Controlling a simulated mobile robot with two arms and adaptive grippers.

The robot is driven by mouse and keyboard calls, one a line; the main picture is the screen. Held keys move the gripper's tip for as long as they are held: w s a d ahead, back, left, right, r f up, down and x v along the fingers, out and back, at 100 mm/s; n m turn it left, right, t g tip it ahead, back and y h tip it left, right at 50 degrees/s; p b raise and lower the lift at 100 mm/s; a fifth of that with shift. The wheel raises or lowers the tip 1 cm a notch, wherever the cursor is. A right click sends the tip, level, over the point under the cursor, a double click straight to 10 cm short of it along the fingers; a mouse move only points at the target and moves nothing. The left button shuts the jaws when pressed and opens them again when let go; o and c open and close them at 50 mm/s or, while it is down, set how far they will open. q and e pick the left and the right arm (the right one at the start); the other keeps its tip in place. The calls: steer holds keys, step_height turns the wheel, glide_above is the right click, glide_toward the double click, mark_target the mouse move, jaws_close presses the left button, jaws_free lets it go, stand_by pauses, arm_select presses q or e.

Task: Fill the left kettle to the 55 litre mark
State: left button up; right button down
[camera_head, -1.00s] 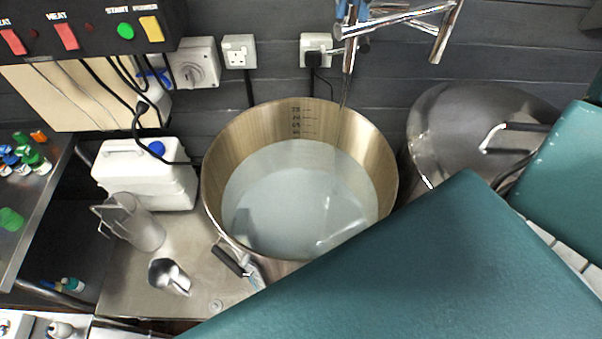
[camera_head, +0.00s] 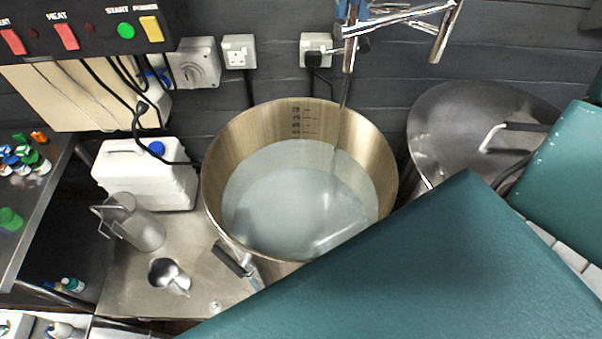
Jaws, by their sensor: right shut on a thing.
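The left kettle (camera_head: 222,165) is an open steel pot in the middle of the view. A thin stream of water (camera_head: 338,130) runs down into it from the chrome tap (camera_head: 349,52) at the top. Pale water (camera_head: 290,200) fills much of it, its far edge just under the lowest visible mark of the inner scale (camera_head: 296,122). The mark numbers are too small to read surely. My teal arm links cover the lower right and the kettle's near right rim. I see no fingers of either gripper.
A lidded steel kettle (camera_head: 460,115) stands at the right. A white jerrycan (camera_head: 140,180), a steel jug (camera_head: 138,228) and a small steel scoop (camera_head: 168,274) are on the steel bench (camera_head: 120,285) at the left. A control box (camera_head: 90,25) hangs upper left.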

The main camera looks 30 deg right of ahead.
stand_by(0.6)
steer(key=n, duration=0.5)
steer(key=shift+n, duration=0.3)
steer(key=c, duration=1.5)
jaws_free()
steer(key=shift+o, duration=0.2)
step_height(320, 180, up, 12)
